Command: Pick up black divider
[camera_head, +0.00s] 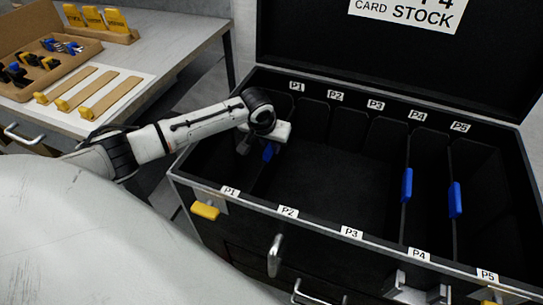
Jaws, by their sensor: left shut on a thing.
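My left gripper (260,142) reaches into the open black case (330,225) near its left end, between the P1 and P2 labels. It is shut on the blue grip (268,152) of a black divider; the gripper partly covers the grip. The divider's dark panel hardly stands out from the black interior, so I cannot tell whether it is seated or raised. Two other blue-gripped dividers stand upright in the case, one near P4 (407,185) and one near P5 (455,200). My right gripper is not in view.
The raised lid (300,45) has a "CARD STOCK" label. P1 to P5 labels mark both rims. A yellow tab (205,211) and a metal handle (275,255) are on the front. A grey table (165,40) at upper left holds a cardboard tray (50,75) and yellow-ended strips.

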